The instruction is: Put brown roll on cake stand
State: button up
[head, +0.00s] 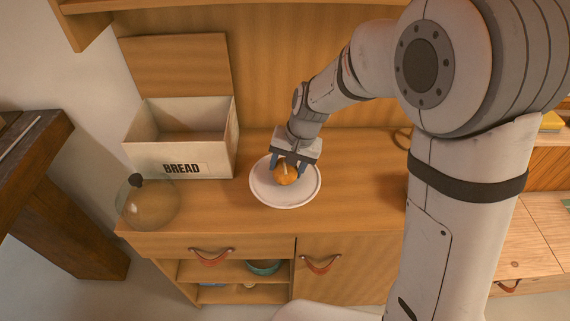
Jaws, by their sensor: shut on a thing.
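The brown roll (287,176) is between the fingers of my gripper (287,168) in the head view. My gripper is shut on the roll and points down over the cake stand (264,192). The cake stand is a round white plate on the wooden counter. The roll appears over the middle of the plate; I cannot tell whether it touches the surface. The gripper fingers hide the roll's sides and part of the plate's far side.
A white box marked BREAD (182,163) stands open at the back left, its wooden lid (177,65) upright behind. A clear glass dome (148,204) with a dark knob sits at the counter's left front. Free counter (365,190) lies right of the plate.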

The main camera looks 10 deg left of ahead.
jog(key=shift+f, duration=0.25)
jog(key=o, duration=1)
jog(key=shift+r, duration=0.1)
jog(key=shift+c, duration=0.2)
jog(key=v, duration=1.2)
jog(key=shift+r+b, duration=0.2)
jog(key=shift+b, duration=0.2)
jog(key=s+d+t+h, duration=0.1)
jog(key=s+d, duration=0.6)
jog(key=d, duration=0.4)
jog(key=s+d+t+h, duration=0.1)
jog(key=s+d+t, duration=0.1)
jog(key=s+d, duration=0.5)
jog(key=d, duration=0.5)
jog(key=shift+s+r+h, duration=0.2)
jog(key=shift+s+h, duration=0.05)
jog(key=shift+h, duration=0.15)
